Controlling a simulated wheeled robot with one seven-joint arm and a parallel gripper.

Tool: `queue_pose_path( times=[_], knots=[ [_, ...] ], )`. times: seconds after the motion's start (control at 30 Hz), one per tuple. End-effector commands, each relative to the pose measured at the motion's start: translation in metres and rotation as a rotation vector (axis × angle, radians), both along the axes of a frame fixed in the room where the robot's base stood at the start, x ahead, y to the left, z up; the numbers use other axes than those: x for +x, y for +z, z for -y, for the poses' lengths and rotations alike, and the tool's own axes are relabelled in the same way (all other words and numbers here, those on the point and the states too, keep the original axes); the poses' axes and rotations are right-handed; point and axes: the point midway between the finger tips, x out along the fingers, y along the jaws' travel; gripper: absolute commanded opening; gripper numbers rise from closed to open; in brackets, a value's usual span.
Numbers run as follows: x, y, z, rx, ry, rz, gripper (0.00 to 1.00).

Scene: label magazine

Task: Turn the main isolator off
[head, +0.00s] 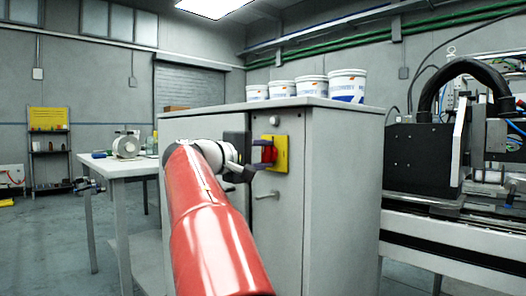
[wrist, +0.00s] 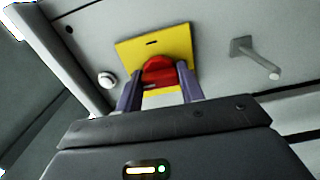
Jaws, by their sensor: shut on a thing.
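The main isolator is a red knob (head: 267,154) on a yellow plate (head: 282,153), fixed to the door of a grey cabinet. My gripper (head: 263,154) is at the knob, its two dark fingers on either side of it. In the wrist view my gripper (wrist: 160,90) is shut on the red knob (wrist: 158,70), in front of the yellow plate (wrist: 180,38). I cannot tell the knob's exact setting.
A grey door handle (head: 267,195) sticks out below the plate; it also shows in the wrist view (wrist: 255,58). Several white tubs (head: 346,85) stand on the cabinet (head: 345,180). A table (head: 115,170) stands at left, a machine (head: 430,160) at right. Open floor lies at far left.

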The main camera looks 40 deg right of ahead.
Motion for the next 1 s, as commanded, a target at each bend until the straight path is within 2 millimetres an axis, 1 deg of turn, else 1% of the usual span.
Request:
queue_pose_path(
  times=[0.3,0.67,0.7,0.83,1.0],
  knots=[
    [0.0006,0.0,-0.0003,-0.004,0.002,-0.056,0.15],
    [0.0007,-0.0003,-0.0004,-0.005,0.002,-0.058,0.15],
    [0.0007,-0.0004,-0.0004,-0.005,0.002,-0.058,0.43],
    [0.0006,-0.0003,-0.0002,-0.004,0.001,-0.057,0.6],
    [0.0003,-0.0002,-0.0001,-0.004,0.001,-0.056,0.6]
  ],
)
